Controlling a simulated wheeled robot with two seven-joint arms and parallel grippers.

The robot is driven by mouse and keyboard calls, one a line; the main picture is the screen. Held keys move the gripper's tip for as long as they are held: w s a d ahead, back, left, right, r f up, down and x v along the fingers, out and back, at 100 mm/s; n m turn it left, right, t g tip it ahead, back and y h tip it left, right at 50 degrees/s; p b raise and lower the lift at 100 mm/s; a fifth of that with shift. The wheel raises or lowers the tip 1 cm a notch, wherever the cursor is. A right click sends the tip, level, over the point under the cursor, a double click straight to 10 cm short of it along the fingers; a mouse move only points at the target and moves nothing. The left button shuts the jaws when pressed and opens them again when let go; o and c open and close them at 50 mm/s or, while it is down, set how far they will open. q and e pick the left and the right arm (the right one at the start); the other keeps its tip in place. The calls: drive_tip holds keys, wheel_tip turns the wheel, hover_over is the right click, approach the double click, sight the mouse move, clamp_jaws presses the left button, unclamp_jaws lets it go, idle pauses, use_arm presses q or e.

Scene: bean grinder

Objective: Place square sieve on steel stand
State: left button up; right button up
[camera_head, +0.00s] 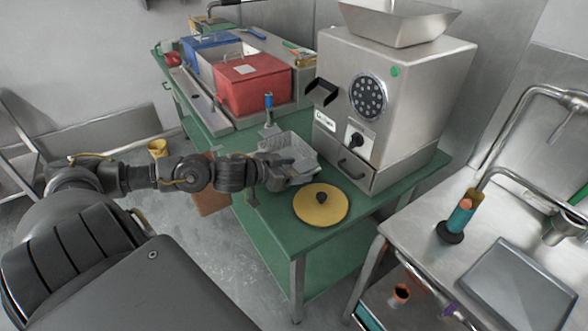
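A light grey, square, tray-like piece that looks like the square sieve (293,144) is at the green table's front edge, left of the grinder. My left gripper (290,171) reaches in from the left and overlaps its near side. The fingers are dark and small, so I cannot tell whether they are shut on it. I cannot make out whether the sieve rests on a surface or is held up. I cannot clearly identify the steel stand; whatever lies under the sieve is hidden. My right gripper is not in view.
A steel grinder (415,95) stands on the green table (270,218). A round yellow lid (321,211) with a black knob lies in front. Red (252,85) and blue (207,50) boxes stand farther back. A steel sink counter (445,265) is at right.

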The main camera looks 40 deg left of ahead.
use_arm(q)
drive_tip(key=shift+s+r, duration=0.1)
drive_tip(key=p+v, duration=0.8)
drive_tip(key=v, duration=0.3)
drive_tip(key=shift+s, duration=0.35)
idle(0.4)
drive_tip(key=shift+a+r, duration=0.1)
